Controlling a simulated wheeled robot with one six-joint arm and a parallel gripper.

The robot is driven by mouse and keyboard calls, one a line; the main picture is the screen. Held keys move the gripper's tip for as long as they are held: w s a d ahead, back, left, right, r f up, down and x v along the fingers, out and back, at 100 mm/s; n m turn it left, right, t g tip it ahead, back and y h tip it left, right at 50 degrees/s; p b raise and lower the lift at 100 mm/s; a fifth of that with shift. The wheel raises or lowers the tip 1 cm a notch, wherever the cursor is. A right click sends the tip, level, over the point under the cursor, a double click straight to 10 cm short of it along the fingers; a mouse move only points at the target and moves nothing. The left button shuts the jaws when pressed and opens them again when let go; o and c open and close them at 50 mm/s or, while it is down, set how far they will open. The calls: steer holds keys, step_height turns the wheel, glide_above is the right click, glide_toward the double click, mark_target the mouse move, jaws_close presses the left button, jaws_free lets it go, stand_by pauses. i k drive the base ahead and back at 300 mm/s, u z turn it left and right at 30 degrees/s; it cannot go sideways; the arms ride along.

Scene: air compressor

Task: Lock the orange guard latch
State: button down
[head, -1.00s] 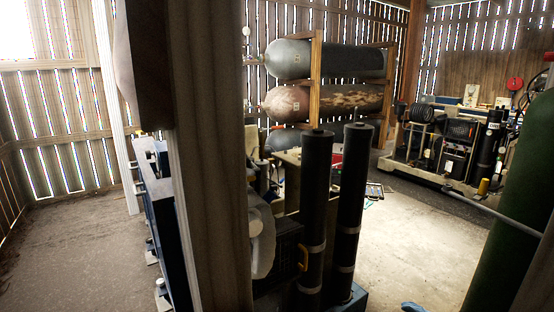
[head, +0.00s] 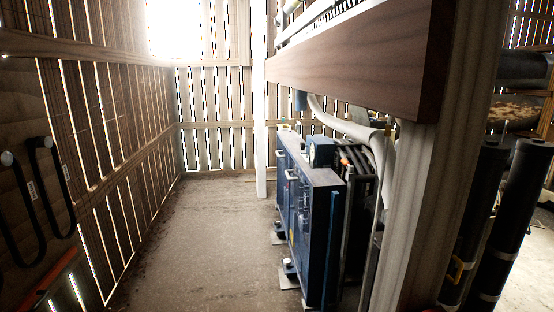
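I cannot make out the orange guard latch for certain. A blue cabinet-like machine (head: 315,225) stands on the floor right of centre, with silver handles on its left face. A small orange spot (head: 345,161) shows near its top right, too small to identify. A yellow-orange loop handle (head: 457,270) shows at the lower right, beside the tall black cylinders (head: 500,225); I cannot tell whether it is the latch. My gripper is not in view.
A pale post (head: 425,190) and a thick wooden beam (head: 350,55) block much of the right side. Black hoses or straps (head: 40,200) hang on the left wall. Open floor (head: 200,240) lies between that wall and the blue machine. A white post (head: 259,110) stands behind.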

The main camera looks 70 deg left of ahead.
mark_target(345, 162)
steer(key=u, duration=0.25)
steer(key=i, duration=2.15)
steer(key=u, duration=1.4)
